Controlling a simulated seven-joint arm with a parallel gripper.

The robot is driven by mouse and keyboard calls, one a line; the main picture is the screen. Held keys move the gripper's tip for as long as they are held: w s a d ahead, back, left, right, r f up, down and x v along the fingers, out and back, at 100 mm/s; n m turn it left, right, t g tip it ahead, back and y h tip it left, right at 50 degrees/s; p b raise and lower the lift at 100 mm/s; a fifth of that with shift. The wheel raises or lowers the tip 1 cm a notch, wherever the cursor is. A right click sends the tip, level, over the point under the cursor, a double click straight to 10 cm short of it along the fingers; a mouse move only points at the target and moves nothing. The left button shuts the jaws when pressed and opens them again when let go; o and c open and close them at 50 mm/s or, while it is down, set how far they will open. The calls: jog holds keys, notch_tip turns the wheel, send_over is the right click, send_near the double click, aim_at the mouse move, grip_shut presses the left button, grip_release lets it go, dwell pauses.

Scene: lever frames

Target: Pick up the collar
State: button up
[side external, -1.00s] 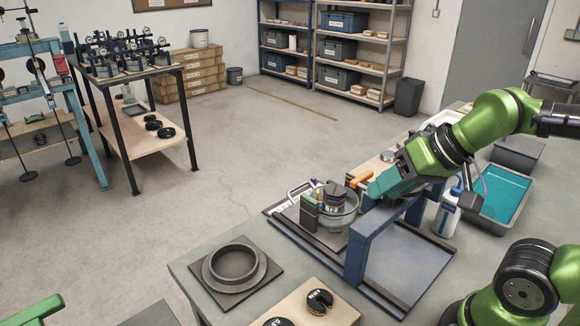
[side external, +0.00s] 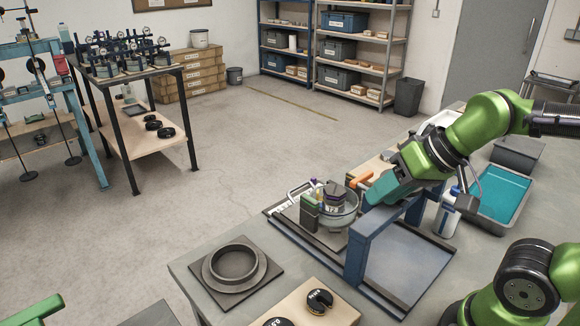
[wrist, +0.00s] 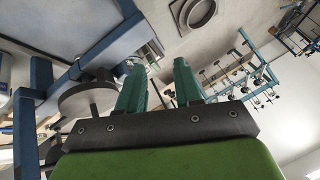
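A dark grey ring on a square plate (side external: 235,268), the only collar-like thing I can make out, lies flat at the near left corner of the bench. It also shows at the top of the wrist view (wrist: 198,12). My gripper (side external: 372,196) is well to the right of the ring and behind it, beside the blue frame's upright. In the wrist view, my gripper's two teal fingers (wrist: 160,85) stand apart with nothing between them. The fingertips are partly hidden in the side view.
A blue frame (side external: 365,245) stands close to my gripper. A round pan with dark weights (side external: 336,200) is just left of it. A white bottle (side external: 447,215) and a teal-lined tray (side external: 503,194) stand to the right. Black slotted weights (side external: 320,301) lie on a board in front.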

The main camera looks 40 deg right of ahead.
jog(key=w+a+f+n+g, duration=0.15)
jog(key=w+a+g, duration=0.35)
jog(key=w, duration=0.6)
jog(key=m+g+h, duration=0.1)
jog(key=m+h, duration=0.1)
send_over(257, 257)
notch_tip(257, 257, down, 3)
jog(key=shift+g, duration=0.3)
notch_tip(257, 257, down, 17)
jog(key=shift+f, duration=0.1)
grip_shut()
